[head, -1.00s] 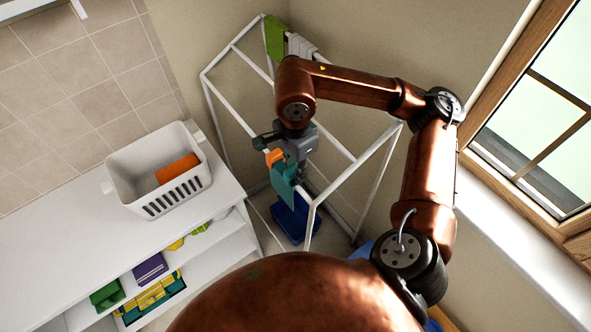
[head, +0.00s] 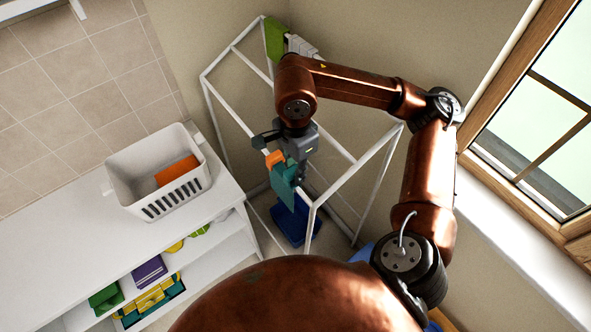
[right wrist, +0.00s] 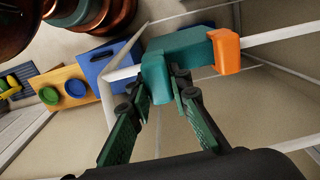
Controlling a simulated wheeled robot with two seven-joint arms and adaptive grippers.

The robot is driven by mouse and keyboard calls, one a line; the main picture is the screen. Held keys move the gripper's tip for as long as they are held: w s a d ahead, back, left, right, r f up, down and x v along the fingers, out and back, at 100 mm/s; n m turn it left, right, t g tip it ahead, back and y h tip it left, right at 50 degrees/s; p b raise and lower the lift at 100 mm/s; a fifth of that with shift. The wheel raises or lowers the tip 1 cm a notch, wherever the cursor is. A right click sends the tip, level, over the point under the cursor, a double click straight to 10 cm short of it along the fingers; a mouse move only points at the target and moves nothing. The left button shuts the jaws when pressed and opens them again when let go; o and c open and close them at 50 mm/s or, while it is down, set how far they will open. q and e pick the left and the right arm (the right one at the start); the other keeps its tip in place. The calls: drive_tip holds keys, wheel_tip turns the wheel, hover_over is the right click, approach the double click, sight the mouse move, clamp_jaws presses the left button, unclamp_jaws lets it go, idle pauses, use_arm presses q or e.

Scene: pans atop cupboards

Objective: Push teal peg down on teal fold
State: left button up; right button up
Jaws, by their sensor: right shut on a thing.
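The teal fold (head: 284,185) hangs over the near white bar of the drying rack. In the right wrist view teal material (right wrist: 190,48) lies over the bar. A teal block (right wrist: 155,80), seemingly the teal peg, sits at my right fingertips (right wrist: 157,97), by the bar. Peg and fold share a colour, so I cannot tell whether the peg is around the fold or only touching it. My right gripper (head: 300,182) points down beside the fold, shut on the peg; its fingertips are partly hidden in the head view. My left gripper is not in view.
An orange piece (head: 274,158) sits on the bar beside the teal fold. The white drying rack (head: 222,110) has a green cloth (head: 275,38) at its far corner. A white basket (head: 150,200) stands on the cupboard at left. A blue thing (head: 295,222) lies low in the rack.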

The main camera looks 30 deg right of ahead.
drive_tip(key=shift+f+b, duration=0.75)
drive_tip(key=shift+b, duration=0.2)
idle(1.5)
drive_tip(key=shift+r, duration=0.15)
drive_tip(key=shift+r, duration=0.45)
drive_tip(key=shift+f+b, duration=0.5)
drive_tip(key=shift+f, duration=0.1)
idle(0.9)
drive_tip(key=shift+r, duration=0.1)
idle(0.4)
